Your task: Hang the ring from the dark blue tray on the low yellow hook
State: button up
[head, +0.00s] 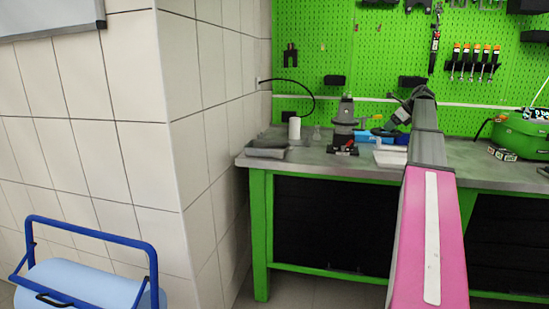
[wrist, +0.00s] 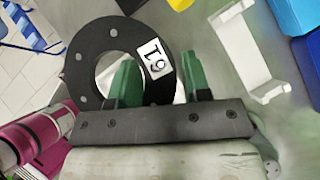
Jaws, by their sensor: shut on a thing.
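A black flat ring (wrist: 82,72) with bolt holes and a white number label (wrist: 153,66) is in the wrist view. My gripper (wrist: 160,62) has green fingers, one through the ring's hole and one outside its rim, and is shut on that rim. A blue thing (wrist: 294,14) and a darker blue thing (wrist: 312,60) show at the right edge; I cannot tell which is the tray. A small yellow piece (wrist: 180,4) is cut off at the top; I cannot tell if it is the hook. In the head view my arm hides the ring.
The grey bench top (head: 330,165) carries a grey tray (head: 266,150), a white cylinder (head: 294,128), a dark pump-like device (head: 344,120) and a green case (head: 520,138). A white bracket (wrist: 243,45) lies right of the ring. A green pegboard (head: 380,60) stands behind. A blue-framed cart (head: 95,270) is at left.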

jog(key=s+a+f+m+h, duration=0.1)
jog(key=s+a+f+m, duration=0.1)
jog(key=s+a, duration=0.4)
jog(key=s+a+f+m+t+h, duration=0.1)
jog(key=s+a, duration=0.5)
jog(key=a, duration=0.8)
jog(key=s+a+f+m+t+h, duration=0.1)
jog(key=s+a+f+m, duration=0.2)
jog(key=a, duration=0.8)
jog(key=s, duration=0.2)
jog(key=shift+s+f+m+h, duration=0.4)
